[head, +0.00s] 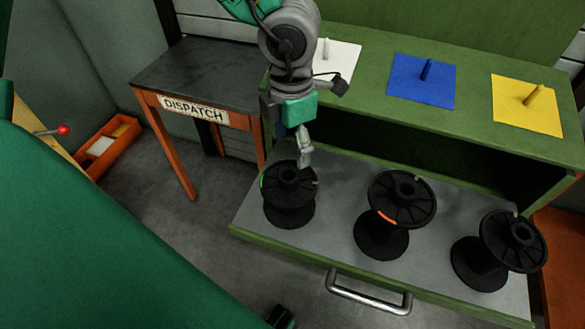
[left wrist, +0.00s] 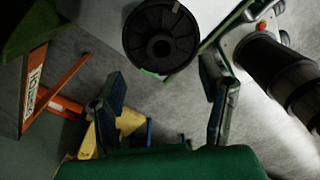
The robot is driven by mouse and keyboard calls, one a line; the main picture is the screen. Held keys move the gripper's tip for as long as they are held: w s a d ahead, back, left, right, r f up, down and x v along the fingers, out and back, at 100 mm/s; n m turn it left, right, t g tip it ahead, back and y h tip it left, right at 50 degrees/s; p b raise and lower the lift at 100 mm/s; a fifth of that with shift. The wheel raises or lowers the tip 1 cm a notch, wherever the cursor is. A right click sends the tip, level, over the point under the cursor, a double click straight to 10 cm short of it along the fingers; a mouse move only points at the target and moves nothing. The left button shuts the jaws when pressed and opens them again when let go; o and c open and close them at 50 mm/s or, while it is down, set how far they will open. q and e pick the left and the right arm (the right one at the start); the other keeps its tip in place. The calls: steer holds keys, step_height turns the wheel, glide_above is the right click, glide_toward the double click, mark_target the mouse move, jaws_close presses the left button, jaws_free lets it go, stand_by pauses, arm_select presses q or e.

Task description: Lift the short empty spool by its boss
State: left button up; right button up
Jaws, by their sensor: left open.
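Three black spools stand on a grey drawer surface in the head view. The left one (head: 288,195) has a green mark on its rim, the middle one (head: 402,200) an orange mark, and the right one (head: 512,240) no mark that I can see. My left gripper (head: 304,157) is above the back edge of the green-marked spool. In the left wrist view my left gripper (left wrist: 162,76) is open and empty, and this spool (left wrist: 160,22) with its central boss lies beyond the fingertips. My right gripper is not in view.
The grey drawer (head: 330,250) has a metal handle (head: 368,291) at its front. A green shelf behind holds white (head: 345,62), blue (head: 408,85) and yellow (head: 515,115) squares with pegs. A dispatch table (head: 200,75) and an orange bin (head: 105,145) stand left.

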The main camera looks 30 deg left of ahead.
mark_target(290, 175)
arm_select(q)
steer(key=f+b, duration=0.3)
steer(key=f, duration=0.6)
steer(key=shift+a+b, duration=0.2)
steer(key=shift+b, duration=0.15)
steer(key=shift+d+f, duration=0.2)
steer(key=shift+f, duration=0.05)
steer(key=shift+d+r, duration=0.1)
steer(key=shift+d, duration=0.05)
steer(key=shift+s+a, duration=0.1)
steer(key=shift+a, duration=0.15)
steer(key=c, duration=1.4)
steer(key=shift+a, duration=0.1)
jaws_close()
